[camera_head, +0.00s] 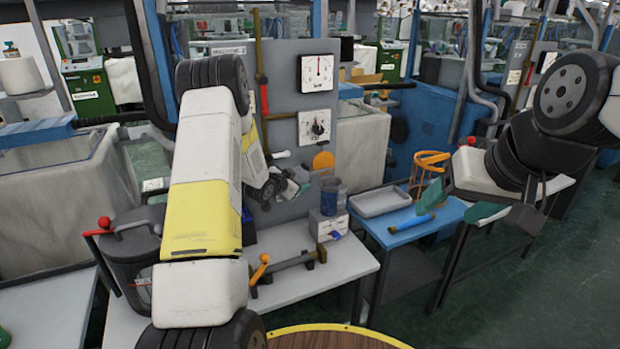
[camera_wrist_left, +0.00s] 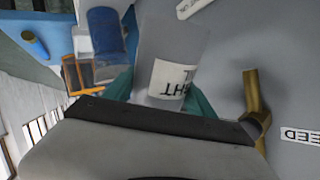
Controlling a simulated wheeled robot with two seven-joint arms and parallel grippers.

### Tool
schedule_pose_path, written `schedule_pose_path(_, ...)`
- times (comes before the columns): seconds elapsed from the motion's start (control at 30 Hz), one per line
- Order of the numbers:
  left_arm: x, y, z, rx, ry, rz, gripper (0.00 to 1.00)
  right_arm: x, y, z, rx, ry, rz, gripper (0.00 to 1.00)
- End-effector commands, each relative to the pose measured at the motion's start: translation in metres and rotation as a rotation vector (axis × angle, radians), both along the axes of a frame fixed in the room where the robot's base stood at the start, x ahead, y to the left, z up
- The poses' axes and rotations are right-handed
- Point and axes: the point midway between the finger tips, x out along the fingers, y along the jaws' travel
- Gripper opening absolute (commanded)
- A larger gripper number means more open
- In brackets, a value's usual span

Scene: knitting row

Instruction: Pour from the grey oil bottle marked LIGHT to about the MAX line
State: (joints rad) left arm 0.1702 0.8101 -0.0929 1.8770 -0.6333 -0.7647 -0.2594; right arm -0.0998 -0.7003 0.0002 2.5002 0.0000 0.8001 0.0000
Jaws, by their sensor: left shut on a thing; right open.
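My left gripper (camera_head: 300,186) is shut on the grey oil bottle (camera_wrist_left: 180,45). In the left wrist view, its green fingers (camera_wrist_left: 160,100) sit on both sides of the bottle. The white label with dark letters, partly readable as LIGHT, appears upside down there. In the head view the bottle is hard to make out against the grey panel. A blue see-through container (camera_head: 327,203) stands on a white box just right of the left gripper; it also shows beside the bottle in the left wrist view (camera_wrist_left: 107,35). I cannot make out a MAX line. My right gripper (camera_head: 458,205) is open and empty.
A grey panel (camera_head: 285,85) with two dials stands behind the left gripper. The white box (camera_head: 322,228) sits on a pale table (camera_head: 335,268). On the blue table at right are a grey tray (camera_head: 380,202), an orange wire holder (camera_head: 428,168) and a blue-and-yellow cylinder (camera_head: 410,222).

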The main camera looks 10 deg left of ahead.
Motion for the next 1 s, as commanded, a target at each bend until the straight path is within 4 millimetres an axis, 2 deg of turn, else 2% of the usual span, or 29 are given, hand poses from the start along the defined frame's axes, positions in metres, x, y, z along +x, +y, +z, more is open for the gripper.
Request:
schedule_pose_path(0.3, -0.013, 0.030, 0.008, -0.261, -0.116, 0.006, 0.09, 0.000, 0.000, 0.000, 0.000, 0.000, 0.000, 0.67)
schedule_pose_path(0.6, -0.022, 0.050, 0.021, -0.481, -0.214, 0.001, 0.09, 0.000, 0.000, 0.000, 0.000, 0.000, 0.000, 0.67)
schedule_pose_path(1.0, -0.025, 0.055, 0.026, -0.542, -0.242, -0.002, 0.09, 0.000, 0.000, 0.000, 0.000, 0.000, 0.000, 0.67)
